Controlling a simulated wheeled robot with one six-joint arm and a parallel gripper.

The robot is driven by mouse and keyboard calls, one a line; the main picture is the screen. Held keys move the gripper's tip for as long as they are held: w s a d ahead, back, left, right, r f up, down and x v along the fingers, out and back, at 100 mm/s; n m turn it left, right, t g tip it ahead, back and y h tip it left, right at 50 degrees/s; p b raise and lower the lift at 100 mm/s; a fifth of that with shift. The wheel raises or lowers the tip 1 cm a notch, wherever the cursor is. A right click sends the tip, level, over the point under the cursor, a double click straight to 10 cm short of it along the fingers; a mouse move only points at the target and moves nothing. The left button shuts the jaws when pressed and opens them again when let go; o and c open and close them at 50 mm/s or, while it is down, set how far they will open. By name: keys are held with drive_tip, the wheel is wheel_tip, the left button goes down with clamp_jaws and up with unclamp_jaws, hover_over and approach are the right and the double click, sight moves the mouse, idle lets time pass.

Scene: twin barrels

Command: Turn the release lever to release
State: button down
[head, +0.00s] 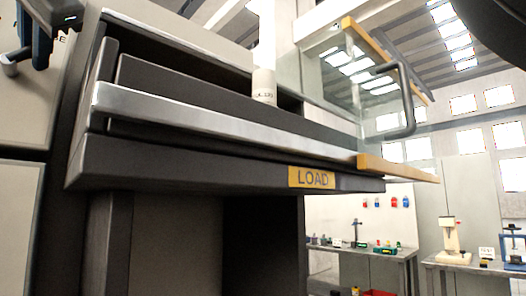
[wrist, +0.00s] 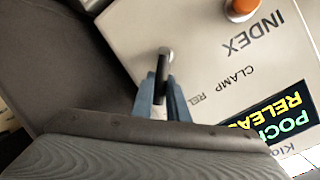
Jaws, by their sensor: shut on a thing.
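The release lever (wrist: 165,54) is a short dark bar with a grey rounded end on the pale control panel (wrist: 205,35). In the wrist view, the blue fingers of my gripper (wrist: 161,92) stand on either side of the lever and are shut on it. The panel beside it carries the words CLAMP and REL, the latter partly cut off. In the head view, part of my gripper (head: 40,48) shows at the top left edge, in front of the panel. The lever's pivot is hard to make out.
An orange button (wrist: 240,8) sits above the word INDEX. A dark display (wrist: 268,122) shows partly hidden text, POCK and RELEAS. In the head view, a load shelf (head: 225,165) with a raised clear door (head: 340,85) fills the middle. Benches (head: 370,252) stand behind at right.

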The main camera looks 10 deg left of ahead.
drive_tip(key=shift+w+f+m, duration=0.1)
drive_tip(key=shift+m, duration=0.2)
idle(0.4)
drive_tip(key=c, duration=1.7)
unclamp_jaws()
drive_tip(key=shift+d, duration=0.1)
drive_tip(key=b+v, duration=0.1)
drive_tip(key=v, duration=0.6)
drive_tip(key=shift+d+b, duration=0.25)
drive_tip(key=shift+b, duration=0.15)
